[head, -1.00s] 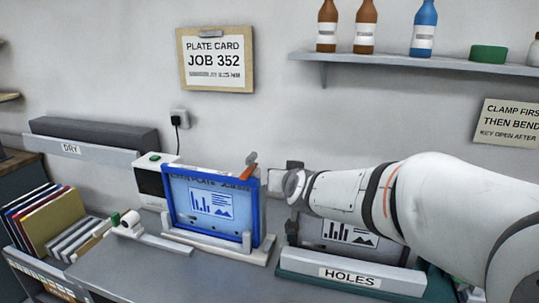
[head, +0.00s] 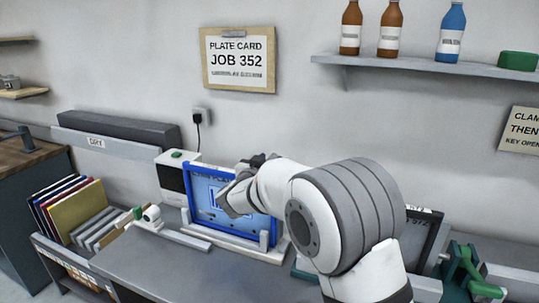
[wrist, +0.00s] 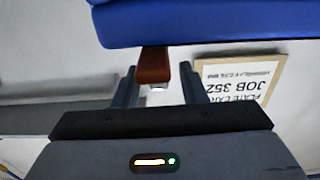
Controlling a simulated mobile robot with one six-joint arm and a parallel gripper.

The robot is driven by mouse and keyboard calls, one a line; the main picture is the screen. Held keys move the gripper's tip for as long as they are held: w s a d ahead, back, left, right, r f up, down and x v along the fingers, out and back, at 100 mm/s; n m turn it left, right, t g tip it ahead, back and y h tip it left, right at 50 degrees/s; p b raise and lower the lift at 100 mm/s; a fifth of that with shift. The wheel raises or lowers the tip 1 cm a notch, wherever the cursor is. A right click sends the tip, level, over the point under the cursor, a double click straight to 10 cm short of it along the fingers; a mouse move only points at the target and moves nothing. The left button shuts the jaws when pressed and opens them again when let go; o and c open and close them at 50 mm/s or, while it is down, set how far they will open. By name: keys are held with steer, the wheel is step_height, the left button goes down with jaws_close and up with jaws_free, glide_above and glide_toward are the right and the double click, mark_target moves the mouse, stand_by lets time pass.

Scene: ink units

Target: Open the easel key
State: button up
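The blue-framed plate (head: 190,200) stands upright on its pale easel base (head: 236,243) in the head view. Its blue edge (wrist: 210,22) crosses the top of the wrist view. The easel key (wrist: 153,64) is a short red-brown lever beside that edge in the wrist view. My gripper (wrist: 159,70) is open, with one dark finger on each side of the key. A gap shows on the right of the key, and the left finger is close to it. In the head view my gripper (head: 257,160) is at the frame's upper right corner, and my arm hides the key.
A white device (head: 172,175) stands just behind the plate on the left. Upright folders (head: 75,210) fill a rack at the left. A green clamp (head: 463,265) stands at the right. A bottle shelf (head: 430,68) hangs above. The bench front (head: 160,265) is clear.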

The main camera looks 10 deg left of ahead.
steer(key=shift+w+d, duration=0.2)
steer(key=shift+w, duration=0.95)
jaws_close()
